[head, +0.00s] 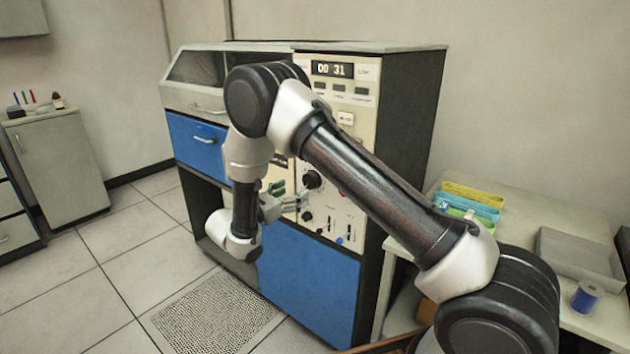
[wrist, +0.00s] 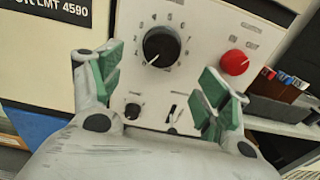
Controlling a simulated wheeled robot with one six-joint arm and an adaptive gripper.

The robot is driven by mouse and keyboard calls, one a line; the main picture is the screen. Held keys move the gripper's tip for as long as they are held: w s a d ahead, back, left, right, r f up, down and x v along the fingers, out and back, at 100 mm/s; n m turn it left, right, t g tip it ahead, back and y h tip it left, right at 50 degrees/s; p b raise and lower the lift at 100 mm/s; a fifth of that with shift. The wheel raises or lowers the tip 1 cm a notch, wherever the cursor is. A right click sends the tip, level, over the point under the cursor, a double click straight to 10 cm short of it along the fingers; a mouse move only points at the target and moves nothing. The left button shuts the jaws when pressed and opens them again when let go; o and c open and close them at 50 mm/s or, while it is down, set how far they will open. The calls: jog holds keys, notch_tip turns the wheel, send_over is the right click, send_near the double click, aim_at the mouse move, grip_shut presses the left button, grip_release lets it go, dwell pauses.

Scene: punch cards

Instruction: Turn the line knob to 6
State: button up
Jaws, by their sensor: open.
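A large black knob (wrist: 161,47) sits on the cream panel in the wrist view, ringed by small printed numbers too blurred to read surely. A pale mark on it appears to point to the lower left. In the head view the black knob (head: 312,179) shows just beyond my gripper (head: 284,201). In the wrist view my gripper (wrist: 163,70) is open, its green-padded fingers on either side of the knob, with gaps on both sides. Nothing is held. The knob's own label cannot be read.
A red knob (wrist: 234,62) sits right of the black one, close to my right finger. A small black knob (wrist: 132,111) and a slider slot (wrist: 172,114) are below. The machine's display (head: 332,69) reads 00 31. A side table (head: 510,230) stands at right.

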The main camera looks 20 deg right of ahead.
aim_at(308, 183)
jog(key=x, duration=0.7)
jog(key=shift+w+d+r, duration=0.2)
jog(key=shift+d+r, duration=0.1)
jog(key=shift+r, duration=0.05)
jog(key=shift+c, duration=0.4)
jog(key=c, duration=1)
